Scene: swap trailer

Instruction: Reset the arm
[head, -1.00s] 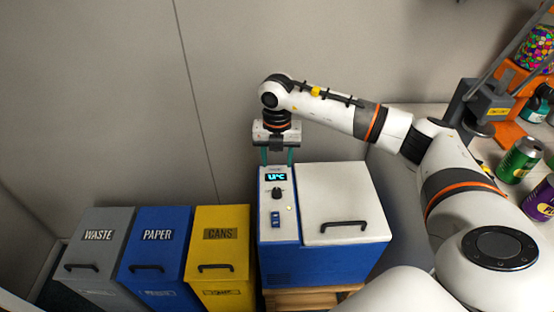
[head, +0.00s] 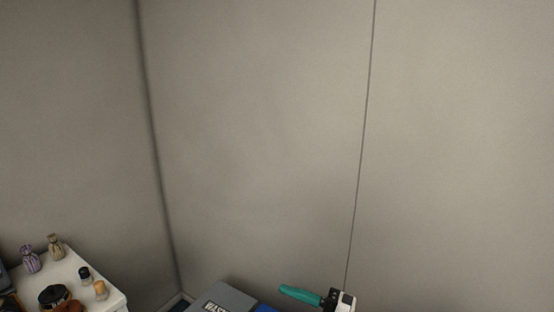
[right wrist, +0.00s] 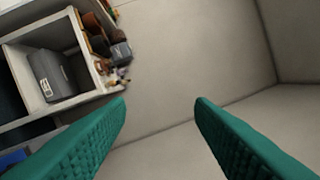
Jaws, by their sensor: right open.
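My right gripper (head: 302,295) shows at the bottom edge of the head view, with one teal finger pointing left and part of its white and black body. The rest of that arm is below the picture. In the right wrist view the two teal fingers (right wrist: 160,108) are spread wide apart with nothing between them. My left gripper is not in view.
The grey waste bin (head: 228,299) and a sliver of the blue paper bin (head: 265,308) are beside the right gripper. A white counter (head: 92,270) with small bags and jars stands at lower left. A shelf unit (right wrist: 72,28) shows in the right wrist view. Bare wall fills the rest.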

